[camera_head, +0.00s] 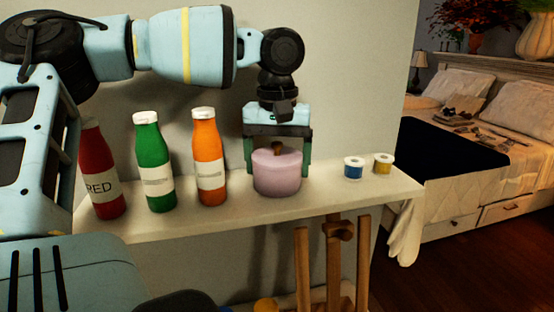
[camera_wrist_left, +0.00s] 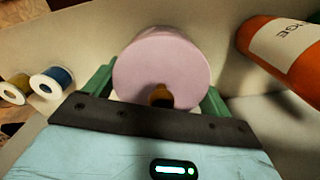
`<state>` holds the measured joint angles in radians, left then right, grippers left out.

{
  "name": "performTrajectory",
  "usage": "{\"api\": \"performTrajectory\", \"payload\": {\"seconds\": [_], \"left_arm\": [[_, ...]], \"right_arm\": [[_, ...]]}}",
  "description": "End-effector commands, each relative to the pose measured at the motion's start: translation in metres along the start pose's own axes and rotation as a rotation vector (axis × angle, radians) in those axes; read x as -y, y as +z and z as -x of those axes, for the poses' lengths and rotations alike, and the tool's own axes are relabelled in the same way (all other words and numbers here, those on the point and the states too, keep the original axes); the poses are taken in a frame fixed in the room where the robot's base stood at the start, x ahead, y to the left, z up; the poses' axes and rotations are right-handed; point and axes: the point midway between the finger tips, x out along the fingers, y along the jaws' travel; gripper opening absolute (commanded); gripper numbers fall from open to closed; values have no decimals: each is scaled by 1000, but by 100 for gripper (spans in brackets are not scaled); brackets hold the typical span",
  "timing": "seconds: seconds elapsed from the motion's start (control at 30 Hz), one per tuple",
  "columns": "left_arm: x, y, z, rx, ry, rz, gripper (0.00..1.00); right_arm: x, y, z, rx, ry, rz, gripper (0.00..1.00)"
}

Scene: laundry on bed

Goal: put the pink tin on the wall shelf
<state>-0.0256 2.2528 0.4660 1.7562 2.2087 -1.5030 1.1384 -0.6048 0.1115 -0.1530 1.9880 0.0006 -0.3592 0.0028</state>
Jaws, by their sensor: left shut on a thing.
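The pink tin (camera_head: 277,174) is a round, pale pink container with a small brown knob on its lid. In the head view it is at the wall shelf (camera_head: 240,219), a pale ledge along the wall. My left gripper (camera_head: 278,168) points down over the tin, with its green fingers on either side, shut on it. The left wrist view also shows the tin (camera_wrist_left: 162,68) between the fingers. The tin's base looks level with the shelf top; I cannot tell for certain whether it touches. My right gripper is not in view.
An orange bottle (camera_head: 209,158), a green bottle (camera_head: 153,163) and a red bottle (camera_head: 102,172) stand left of the tin. A blue spool (camera_head: 353,168) and a yellow spool (camera_head: 383,163) are to the right. A wooden easel-like frame (camera_head: 333,262) stands below the shelf.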

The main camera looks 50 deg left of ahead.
Motion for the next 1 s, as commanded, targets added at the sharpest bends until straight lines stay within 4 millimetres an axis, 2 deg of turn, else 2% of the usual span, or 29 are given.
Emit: {"api": "performTrajectory", "payload": {"seconds": [0.2, 0.23, 0.33, 0.67, 0.77, 1.0], "left_arm": [[0, 0, -3, 0, 0, 0, 59], [0, 0, -3, 0, 0, 0, 87], [0, 0, -3, 0, 0, 0, 100], [0, 0, 3, -1, 0, 0, 100], [-1, -1, 15, -3, 1, 1, 100], [-1, 0, 62, -3, 1, 1, 100]], "right_arm": [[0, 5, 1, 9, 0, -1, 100], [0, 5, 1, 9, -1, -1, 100], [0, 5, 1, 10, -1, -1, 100], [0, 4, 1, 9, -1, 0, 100], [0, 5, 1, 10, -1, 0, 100], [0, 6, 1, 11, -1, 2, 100]]}}
